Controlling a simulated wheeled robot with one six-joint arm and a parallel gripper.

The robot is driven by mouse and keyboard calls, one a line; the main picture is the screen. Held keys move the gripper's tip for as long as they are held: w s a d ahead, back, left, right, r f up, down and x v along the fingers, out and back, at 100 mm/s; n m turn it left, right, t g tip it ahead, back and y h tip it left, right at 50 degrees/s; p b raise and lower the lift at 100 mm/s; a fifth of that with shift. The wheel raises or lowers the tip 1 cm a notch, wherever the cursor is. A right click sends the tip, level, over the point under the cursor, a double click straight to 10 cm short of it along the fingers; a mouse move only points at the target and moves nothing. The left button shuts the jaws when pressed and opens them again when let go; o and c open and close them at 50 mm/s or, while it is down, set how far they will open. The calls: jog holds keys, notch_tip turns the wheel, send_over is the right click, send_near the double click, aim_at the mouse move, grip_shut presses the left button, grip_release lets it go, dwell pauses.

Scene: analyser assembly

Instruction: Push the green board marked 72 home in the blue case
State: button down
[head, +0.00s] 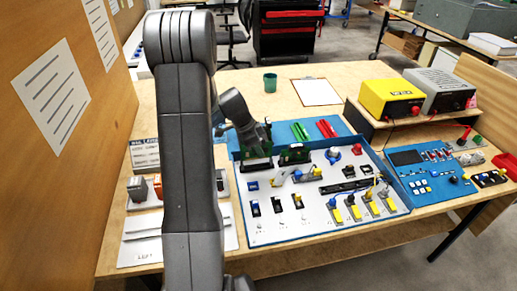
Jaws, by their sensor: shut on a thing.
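The blue case (262,240) lies open on the table, its pale panel filled with switches, slots and connectors. My gripper (254,146) points down over the case's back left part and is shut on a green board (249,161). This board stands upright at its slot. How deep it sits cannot be told, and the number 72 is not readable. A second green board (293,155) stands just to the right, apart from my gripper. The fingertips are small and partly hidden by the wrist.
Yellow (391,99) and grey (440,90) power units stand on a shelf to the right.

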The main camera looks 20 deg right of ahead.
aim_at(259, 158)
jog(key=shift+f+b, duration=2.45)
jog(key=shift+b, duration=0.3)
jog(key=c, duration=1.3)
grip_release()
jog(key=shift+o, duration=0.5)
jog(key=shift+o, duration=1.2)
jog(key=shift+r, duration=0.15)
jog(key=shift+r+p, duration=1.4)
jog(key=shift+r, duration=2.05)
